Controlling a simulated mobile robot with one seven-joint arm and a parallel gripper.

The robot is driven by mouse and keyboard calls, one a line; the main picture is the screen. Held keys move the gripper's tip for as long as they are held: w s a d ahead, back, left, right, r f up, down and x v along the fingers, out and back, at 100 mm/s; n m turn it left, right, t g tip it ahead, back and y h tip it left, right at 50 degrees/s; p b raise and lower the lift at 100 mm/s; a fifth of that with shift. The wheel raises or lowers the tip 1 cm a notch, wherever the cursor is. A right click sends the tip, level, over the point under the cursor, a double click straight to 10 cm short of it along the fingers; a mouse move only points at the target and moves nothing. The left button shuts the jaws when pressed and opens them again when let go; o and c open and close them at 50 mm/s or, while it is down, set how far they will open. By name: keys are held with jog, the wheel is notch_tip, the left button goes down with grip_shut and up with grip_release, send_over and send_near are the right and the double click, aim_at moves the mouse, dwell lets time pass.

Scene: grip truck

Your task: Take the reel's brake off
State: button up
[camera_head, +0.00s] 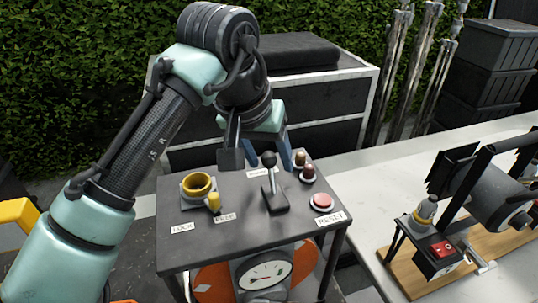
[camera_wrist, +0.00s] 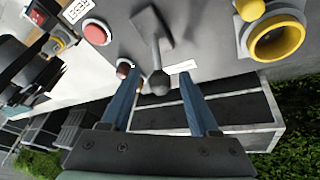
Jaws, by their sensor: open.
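My gripper (camera_head: 269,156) is open above the dark control table (camera_head: 235,237). A lever (camera_head: 272,185) with a black ball knob rises from a dark base plate. In the wrist view the knob (camera_wrist: 158,84) lies between my two blue fingers (camera_wrist: 160,90), with gaps on both sides; I cannot tell whether it is at fingertip depth. A yellow ring (camera_head: 198,184) on a grey mount, with a yellow knob (camera_head: 213,203) beside it, stands left on the table, near labels LOCK (camera_head: 181,227) and FREE (camera_head: 225,217). Which control is the brake is not clear.
An orange reel (camera_head: 215,284) with a gauge (camera_head: 265,275) is under the table. A machine (camera_head: 440,250) on a board stands right. A dark case (camera_head: 320,95) is behind.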

jog(key=shift+w+f, duration=0.1)
jog(key=shift+f, duration=0.15)
jog(key=shift+d, duration=0.1)
grip_shut()
dwell(1.2)
